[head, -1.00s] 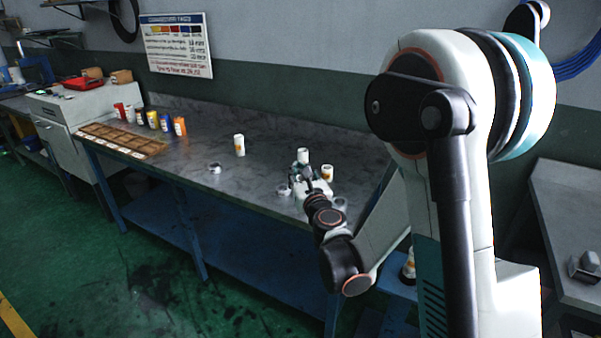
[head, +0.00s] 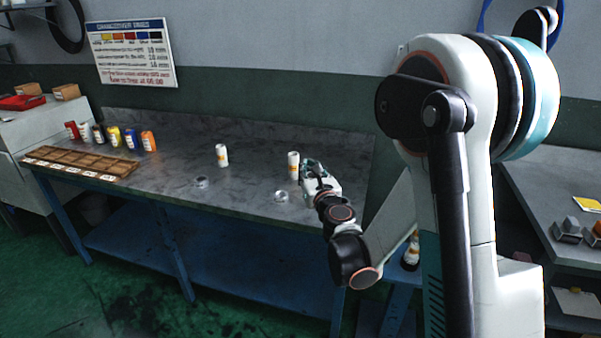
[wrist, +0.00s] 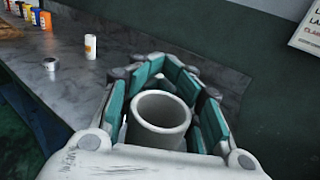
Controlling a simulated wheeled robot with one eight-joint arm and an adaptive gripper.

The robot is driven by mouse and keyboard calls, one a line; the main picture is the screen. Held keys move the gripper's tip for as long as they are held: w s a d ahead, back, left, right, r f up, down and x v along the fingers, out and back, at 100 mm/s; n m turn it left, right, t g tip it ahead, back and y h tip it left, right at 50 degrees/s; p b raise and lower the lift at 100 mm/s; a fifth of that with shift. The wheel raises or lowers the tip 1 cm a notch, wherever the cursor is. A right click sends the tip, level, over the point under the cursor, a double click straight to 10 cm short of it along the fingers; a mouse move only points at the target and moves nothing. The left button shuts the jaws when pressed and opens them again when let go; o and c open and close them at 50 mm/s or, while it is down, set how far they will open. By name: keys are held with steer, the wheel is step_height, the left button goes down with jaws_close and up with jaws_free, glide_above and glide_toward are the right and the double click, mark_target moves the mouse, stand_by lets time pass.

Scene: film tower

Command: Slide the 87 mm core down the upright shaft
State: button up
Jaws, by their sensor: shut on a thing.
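The tube's open end faces the wrist camera. Its lower part is hidden by the fingers and palm. I cannot make out an upright shaft in either view.
A brown divided tray (head: 80,163) and several coloured cans are at the left. Another grey bench (head: 535,185) is at the right.

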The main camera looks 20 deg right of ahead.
steer(key=w+d+r+h+p, duration=0.1)
steer(key=d+r+p, duration=0.1)
steer(key=d, duration=0.9)
steer(key=w+d+r+p, duration=0.2)
steer(key=d+p, duration=0.1)
steer(key=d, duration=0.8)
steer(key=s+d+r+m+h+p, duration=0.1)
steer(key=s+d+p, duration=0.15)
steer(key=d, duration=0.75)
steer(key=s+d+r+p, duration=0.1)
steer(key=s+d+r, duration=0.15)
steer(key=d, duration=0.65)
step_height(320, 180, down, 20)
steer(key=b, duration=0.9)
steer(key=shift+s+a, duration=0.15)
steer(key=shift+s, duration=0.05)
steer(key=o, duration=1.3)
